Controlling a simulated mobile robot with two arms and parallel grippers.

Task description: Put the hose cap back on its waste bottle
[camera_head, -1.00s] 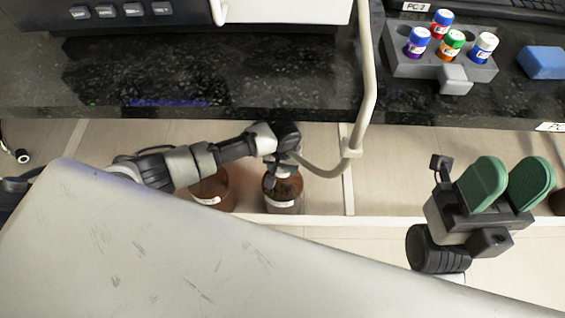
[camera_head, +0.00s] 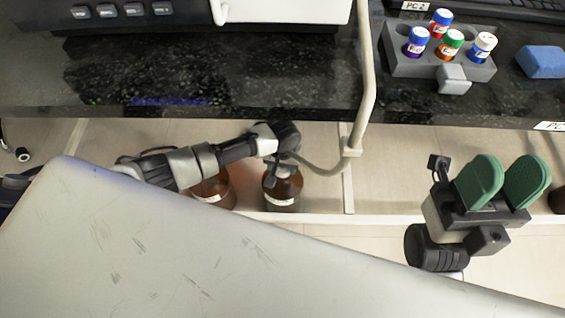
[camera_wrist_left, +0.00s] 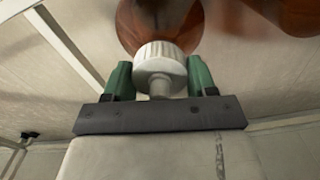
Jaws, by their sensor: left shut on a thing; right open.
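The hose cap (camera_wrist_left: 158,62), white and ribbed, is between the green fingers of my left gripper (camera_wrist_left: 160,80) in the left wrist view. My left gripper (camera_head: 283,165) is shut on it, over an amber waste bottle (camera_head: 283,194) with a white label. That bottle also shows just beyond the cap in the left wrist view (camera_wrist_left: 135,25). The cap overlaps the bottle in that view; I cannot tell whether they touch. In the head view the arm hides the cap and the bottle's mouth. My right gripper (camera_head: 503,182) is open and empty, with green fingers apart.
A second amber bottle (camera_head: 215,190) stands close on the left, partly under my arm. A pale hose (camera_head: 368,90) runs down to my left gripper. The dark counter (camera_head: 230,80) overhangs behind. A grey rack (camera_head: 405,65) holds several small bottles, beside a blue block (camera_head: 542,62).

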